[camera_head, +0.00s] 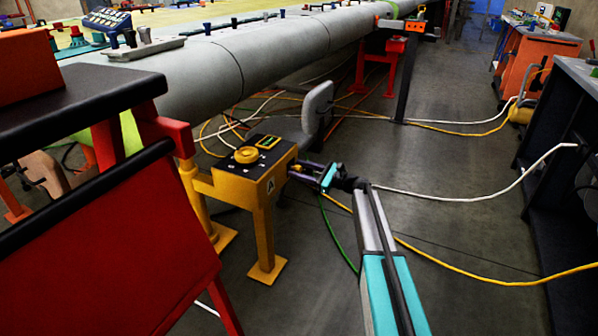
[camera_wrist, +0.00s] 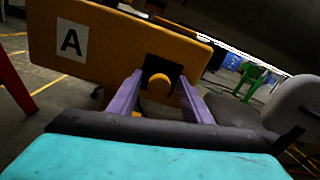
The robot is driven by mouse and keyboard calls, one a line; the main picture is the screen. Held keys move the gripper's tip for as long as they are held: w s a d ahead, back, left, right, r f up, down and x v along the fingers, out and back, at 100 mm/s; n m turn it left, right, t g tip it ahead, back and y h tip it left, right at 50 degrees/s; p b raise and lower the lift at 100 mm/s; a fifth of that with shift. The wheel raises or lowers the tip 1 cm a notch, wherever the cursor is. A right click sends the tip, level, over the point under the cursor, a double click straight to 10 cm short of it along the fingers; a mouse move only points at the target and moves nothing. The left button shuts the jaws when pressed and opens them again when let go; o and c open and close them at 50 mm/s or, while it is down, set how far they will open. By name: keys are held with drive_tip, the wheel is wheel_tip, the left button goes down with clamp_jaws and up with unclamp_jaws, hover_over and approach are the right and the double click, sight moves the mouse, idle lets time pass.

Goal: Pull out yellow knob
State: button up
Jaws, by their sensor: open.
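The yellow knob (camera_wrist: 159,85) sits on a black plate (camera_wrist: 163,68) on the side of an orange box marked A (camera_wrist: 110,45). In the head view this yellow-orange box (camera_head: 262,186) stands on legs. My gripper (camera_wrist: 158,88) is open in the wrist view, with one purple finger on each side of the knob as seen from the camera. I cannot tell whether the fingers touch it. In the head view my gripper (camera_head: 291,172) is at the right side of the box, and the side knob there is mostly hidden by the fingers.
A round yellow dial (camera_head: 247,155) is on top of the box. A red cart (camera_head: 95,245) stands at the left, and a grey wing (camera_head: 240,62) runs above. Cables, such as a white one (camera_head: 455,197), lie on the floor. A grey rounded pad (camera_head: 317,107) stands behind the box.

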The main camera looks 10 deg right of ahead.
sight(301, 169)
clamp_jaws()
drive_tip(key=shift+p+v, duration=0.65)
drive_tip(key=shift+v, duration=1)
drive_tip(key=shift+d, duration=0.15)
unclamp_jaws()
drive_tip(key=shift+s, duration=0.15)
drive_tip(key=p+v, duration=0.1)
drive_tip(key=v, duration=1.2)
drive_tip(key=shift+s+d+p, duration=0.15)
drive_tip(key=shift+d+p, duration=0.15)
